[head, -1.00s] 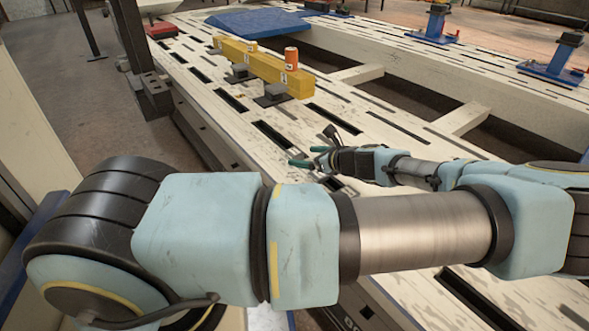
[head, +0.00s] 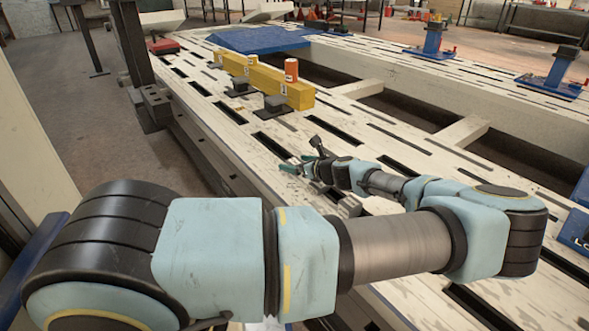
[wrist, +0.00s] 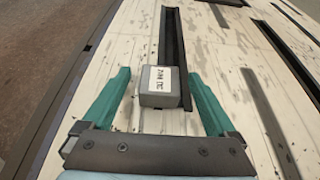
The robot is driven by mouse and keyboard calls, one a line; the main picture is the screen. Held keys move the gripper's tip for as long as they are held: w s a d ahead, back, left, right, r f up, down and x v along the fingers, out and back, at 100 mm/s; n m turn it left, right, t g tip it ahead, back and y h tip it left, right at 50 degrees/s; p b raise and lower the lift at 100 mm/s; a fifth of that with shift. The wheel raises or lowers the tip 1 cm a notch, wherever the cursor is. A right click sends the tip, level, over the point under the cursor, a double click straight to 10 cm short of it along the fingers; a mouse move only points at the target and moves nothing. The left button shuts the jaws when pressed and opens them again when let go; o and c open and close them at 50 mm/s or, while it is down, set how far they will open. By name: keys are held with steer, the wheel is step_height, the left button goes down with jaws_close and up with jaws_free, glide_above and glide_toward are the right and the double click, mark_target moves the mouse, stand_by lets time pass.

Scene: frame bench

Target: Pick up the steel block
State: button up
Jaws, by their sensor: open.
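The steel block (wrist: 158,100) is a small grey block with a white printed label on its top. In the wrist view it sits on the pale slotted bench top, beside and partly over the end of a dark slot. My gripper (wrist: 158,76) is open, with one green finger on each side of the block. A gap shows between the block and each finger, and nothing is held. In the head view my gripper (head: 296,164) is low over the near part of the bench; I cannot make out the block there.
A blue plate (head: 260,39) lies beyond. Blue stands (head: 432,45) are on the far rail. Dark openings lie between the rails.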

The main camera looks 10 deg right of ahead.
steer(key=shift+w+a+f, duration=0.1)
steer(key=shift+w, duration=0.1)
jaws_close()
stand_by(0.6)
